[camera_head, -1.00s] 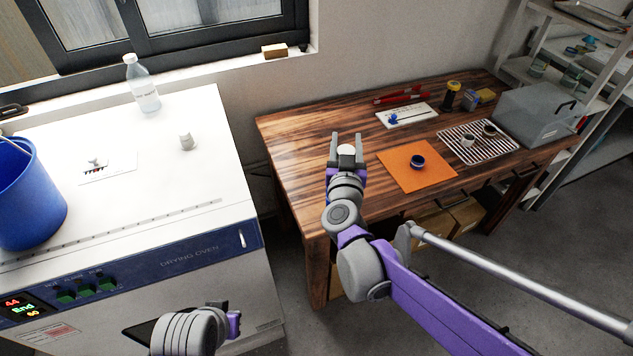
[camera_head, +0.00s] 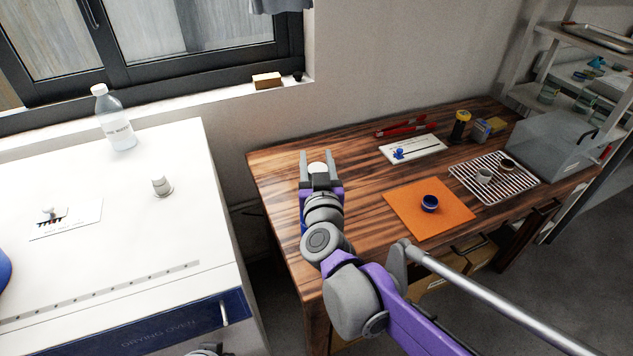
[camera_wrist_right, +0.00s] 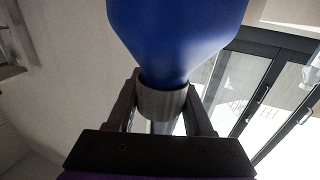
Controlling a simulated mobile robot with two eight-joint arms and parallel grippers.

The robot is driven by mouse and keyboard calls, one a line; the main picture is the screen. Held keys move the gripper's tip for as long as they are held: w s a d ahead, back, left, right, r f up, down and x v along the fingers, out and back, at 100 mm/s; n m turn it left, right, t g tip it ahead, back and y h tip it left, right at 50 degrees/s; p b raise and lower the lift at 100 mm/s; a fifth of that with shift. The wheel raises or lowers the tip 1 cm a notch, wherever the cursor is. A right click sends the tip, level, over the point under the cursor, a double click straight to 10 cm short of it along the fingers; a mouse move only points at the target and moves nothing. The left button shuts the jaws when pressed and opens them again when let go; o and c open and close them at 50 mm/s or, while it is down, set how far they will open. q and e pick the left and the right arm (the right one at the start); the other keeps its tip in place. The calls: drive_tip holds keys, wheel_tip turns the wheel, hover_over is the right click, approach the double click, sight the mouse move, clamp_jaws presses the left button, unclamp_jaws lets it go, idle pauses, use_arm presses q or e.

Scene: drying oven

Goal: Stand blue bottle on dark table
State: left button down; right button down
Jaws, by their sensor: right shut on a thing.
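The blue bottle (camera_wrist_right: 178,35) fills the upper middle of the right wrist view, and its light grey cap (camera_wrist_right: 162,103) sits between my right gripper's fingers (camera_wrist_right: 162,105). The gripper is shut on the cap. In the head view my right gripper (camera_head: 318,165) is over the left end of the dark wooden table (camera_head: 350,165), with the pale round cap (camera_head: 317,168) between its fingers. The bottle's blue body is hidden there, so I cannot tell whether it touches the table. My left gripper's fingers are out of view; only a bit of that arm shows at the bottom edge.
On the table are an orange mat (camera_head: 405,222) with a small blue pot (camera_head: 430,203), a wire rack (camera_head: 485,190), a white card (camera_head: 412,149) and a grey box (camera_head: 550,150). The drying oven (camera_head: 120,240) stands left, with a clear bottle (camera_head: 117,122) on top.

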drive_tip(key=shift+w+f+b, duration=0.1)
drive_tip(key=shift+f+b, duration=0.4)
drive_tip(key=shift+f, duration=1.5)
drive_tip(key=shift+c, duration=1.5)
unclamp_jaws()
drive_tip(key=shift+f, duration=0.1)
drive_tip(key=shift+r, duration=0.2)
drive_tip(key=s+p, duration=0.1)
drive_tip(key=s, duration=1.1)
drive_tip(key=shift+d+p, duration=0.3)
drive_tip(key=shift+d, duration=0.15)
